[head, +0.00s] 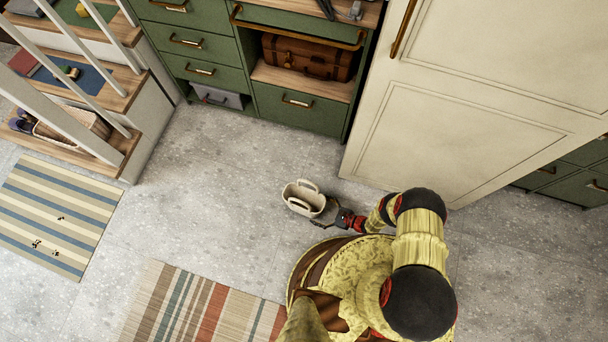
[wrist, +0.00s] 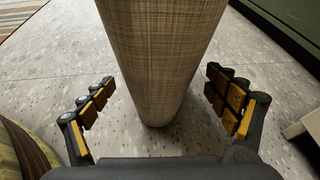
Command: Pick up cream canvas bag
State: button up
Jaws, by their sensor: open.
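The cream canvas bag (head: 303,198) stands upright on the grey stone floor in the head view, with two loop handles and an open top. In the wrist view its woven side (wrist: 160,60) fills the upper middle, and its top is out of frame. My gripper (head: 326,211) is low by the floor, at the bag's right side in the head view. In the wrist view my gripper (wrist: 160,105) is open, with one finger on each side of the bag. Gaps show between both fingers and the cloth.
A cream cabinet door (head: 460,120) stands behind and right of the bag. Green drawers (head: 300,108) are at the back, with stairs (head: 100,140) at the left. A striped rug (head: 195,305) and a striped mat (head: 60,215) lie on the floor. Floor left of the bag is clear.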

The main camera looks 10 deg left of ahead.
jog(key=shift+x, duration=1.15)
jog(key=shift+c, duration=1.2)
jog(key=c, duration=1.3)
jog(key=shift+c, duration=0.2)
jog(key=shift+r, duration=0.1)
